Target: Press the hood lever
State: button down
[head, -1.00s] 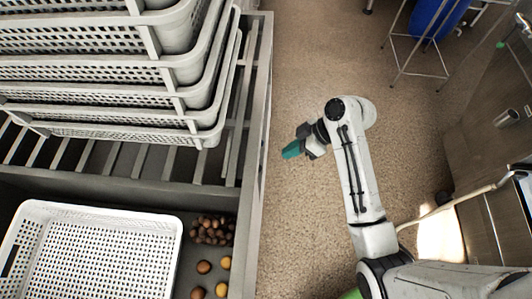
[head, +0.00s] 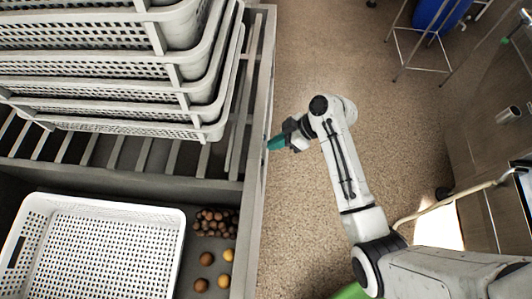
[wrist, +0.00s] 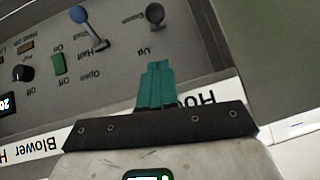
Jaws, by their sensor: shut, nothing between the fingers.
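In the wrist view a control panel (wrist: 205,50) appears upside down. A lever with a dark grey round knob (wrist: 155,13) stands between the words "Down" and "Up", in line with a partly covered label starting "Hoo" (wrist: 197,101). My gripper (wrist: 157,66) is shut and empty, its teal fingertips just below the lever's stem in the picture. I cannot tell whether they touch it. In the head view my gripper (head: 275,143) is at the right edge of the grey table; the panel and lever do not show there.
A blue-knobbed lever (wrist: 80,15), a green switch (wrist: 59,64) and a black dial (wrist: 23,74) sit left on the panel. Stacked perforated baskets (head: 110,85) and a white basket (head: 95,245) stand on the table (head: 258,110). Open floor (head: 310,220) lies to its right.

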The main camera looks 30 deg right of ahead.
notch_tip(320, 180, down, 7)
jog(key=a, duration=0.3)
jog(key=shift+w, duration=0.4)
jog(key=shift+d, duration=0.1)
